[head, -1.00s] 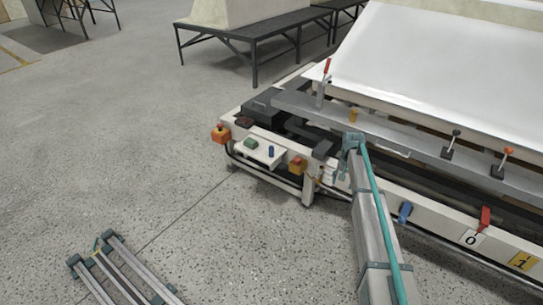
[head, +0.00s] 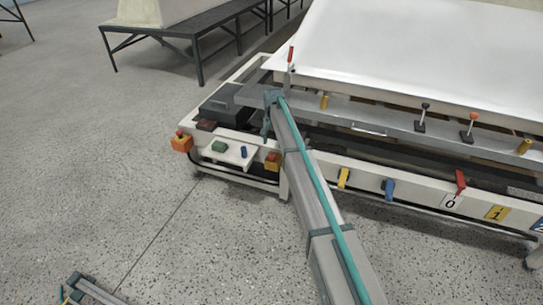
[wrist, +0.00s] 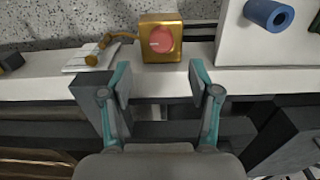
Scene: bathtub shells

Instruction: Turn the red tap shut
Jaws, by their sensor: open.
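The red tap (head: 460,182) sits on the front rail of the white machine, at the right of the head view, just above a plate marked 0 (head: 451,203). Its handle looks roughly upright. My gripper (head: 267,117) is well to the left of it, over the machine's left corner; in the head view its fingers are small and hard to make out. In the wrist view my gripper (wrist: 161,80) is open with nothing between its fingers. The red tap is out of the wrist view.
A blue tap (head: 389,188) and a yellow tap (head: 343,177) stand left of the red one. A yellow box with a red button (wrist: 161,38) lies just beyond my fingers. Levers (head: 421,117) rise from the grey upper bar. Plate 1 (head: 497,213) is further right.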

